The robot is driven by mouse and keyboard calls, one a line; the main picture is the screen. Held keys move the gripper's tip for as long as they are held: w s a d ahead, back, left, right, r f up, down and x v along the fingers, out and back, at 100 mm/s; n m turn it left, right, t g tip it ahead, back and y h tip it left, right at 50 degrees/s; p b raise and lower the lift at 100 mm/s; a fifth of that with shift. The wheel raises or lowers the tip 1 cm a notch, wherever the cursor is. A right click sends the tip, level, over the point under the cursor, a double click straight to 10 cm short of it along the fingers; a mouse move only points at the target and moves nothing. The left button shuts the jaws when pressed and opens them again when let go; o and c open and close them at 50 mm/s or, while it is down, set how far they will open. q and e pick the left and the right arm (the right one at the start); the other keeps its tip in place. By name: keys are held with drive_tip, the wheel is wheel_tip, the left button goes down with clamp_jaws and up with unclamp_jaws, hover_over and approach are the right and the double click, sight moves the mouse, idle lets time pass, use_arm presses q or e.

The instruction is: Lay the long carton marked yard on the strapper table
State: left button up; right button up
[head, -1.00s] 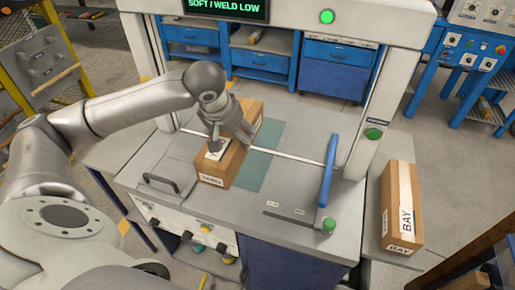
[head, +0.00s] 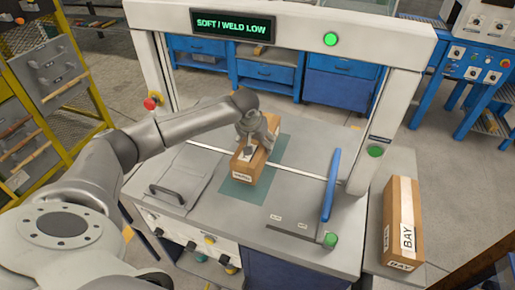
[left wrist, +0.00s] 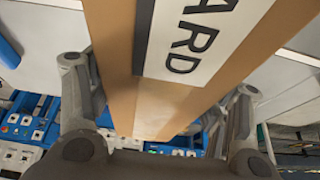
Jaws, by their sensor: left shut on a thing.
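The long carton marked yard (head: 258,160) is a brown box with a white label on its near end, over the green patch (head: 239,190) of the strapper table (head: 308,208). My left gripper (head: 254,143) is shut on the carton from above. In the left wrist view the carton (left wrist: 155,104) fills the middle between the two fingers (left wrist: 160,125), its white label reading "ARD". I cannot tell whether its underside touches the table. My right gripper is not in view.
A carton marked bay (head: 402,220) stands on the side surface at the right. A blue lever (head: 330,185) and a green button (head: 330,240) are on the table's right part. The white frame (head: 366,145) arches over the table; its display (head: 232,26) reads "SOFT / WELD LOW".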

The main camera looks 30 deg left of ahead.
use_arm(q)
drive_tip(key=shift+w+f, duration=0.15)
drive_tip(key=shift+w, duration=0.15)
drive_tip(key=shift+f, duration=1.65)
drive_tip(key=o, duration=1.4)
drive_tip(key=shift+f, duration=0.15)
drive_tip(key=shift+o, duration=0.2)
drive_tip(key=v, duration=1.2)
drive_tip(key=shift+s, duration=0.15)
